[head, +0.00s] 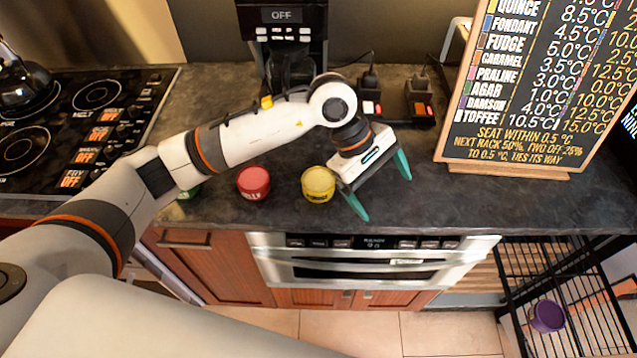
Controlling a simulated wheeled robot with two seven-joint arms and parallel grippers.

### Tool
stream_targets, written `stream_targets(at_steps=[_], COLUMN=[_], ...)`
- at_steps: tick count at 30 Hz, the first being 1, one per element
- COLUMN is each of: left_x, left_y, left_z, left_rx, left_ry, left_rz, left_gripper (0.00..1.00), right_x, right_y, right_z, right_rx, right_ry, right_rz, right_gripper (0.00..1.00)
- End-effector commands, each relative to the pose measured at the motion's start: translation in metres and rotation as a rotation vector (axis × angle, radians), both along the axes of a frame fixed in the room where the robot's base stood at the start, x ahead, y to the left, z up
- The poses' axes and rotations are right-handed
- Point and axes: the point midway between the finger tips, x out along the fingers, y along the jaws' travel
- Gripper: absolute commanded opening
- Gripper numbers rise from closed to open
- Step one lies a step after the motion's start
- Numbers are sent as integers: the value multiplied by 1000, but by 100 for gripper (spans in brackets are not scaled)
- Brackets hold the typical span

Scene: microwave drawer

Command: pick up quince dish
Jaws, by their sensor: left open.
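A small yellow dish (318,184) with dark lettering sits upright on the dark counter near its front edge. The menu board (540,85) lists quince at the top, with a yellowish swatch, so this looks like the quince dish; I cannot read its lettering surely. My left gripper (381,187) is open and empty, just right of the yellow dish, its teal fingers pointing down over the counter. The dish is not between the fingers. My right gripper is not in view.
A red dish (253,183) sits left of the yellow one, and a green dish (189,192) is mostly hidden under my arm. A coffee maker (284,40) stands behind, a stove (75,130) left. A wire rack (570,300) holds a purple dish (547,316).

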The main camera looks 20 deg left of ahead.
Motion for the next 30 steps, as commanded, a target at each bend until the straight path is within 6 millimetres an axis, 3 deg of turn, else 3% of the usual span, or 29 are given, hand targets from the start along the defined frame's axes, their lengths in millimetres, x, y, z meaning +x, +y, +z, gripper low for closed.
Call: stream_targets(at_steps=[1, 3, 6, 9, 13, 21, 26, 30], left_x=[17, 34, 49, 56, 58, 61, 61, 58], left_y=[28, 64, 104, 126, 134, 136, 137, 135], left_z=[-2, -3, 3, 9, 1, -44, -57, -69], left_rx=[146, 329, 517, 621, 655, 651, 650, 649], left_ry=[-56, -108, -142, -152, -149, -148, -151, -146], left_rz=[-21, -43, -54, -55, -58, -58, -57, -59], left_gripper=[93, 93, 93, 93, 93, 93, 93, 93], right_x=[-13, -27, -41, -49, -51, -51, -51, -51], right_y=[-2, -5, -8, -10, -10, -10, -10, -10], right_z=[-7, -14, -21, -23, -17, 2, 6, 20], right_rx=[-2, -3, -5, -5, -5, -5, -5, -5], right_ry=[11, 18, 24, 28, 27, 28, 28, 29], right_rz=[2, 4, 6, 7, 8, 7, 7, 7], right_gripper=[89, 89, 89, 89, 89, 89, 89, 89])
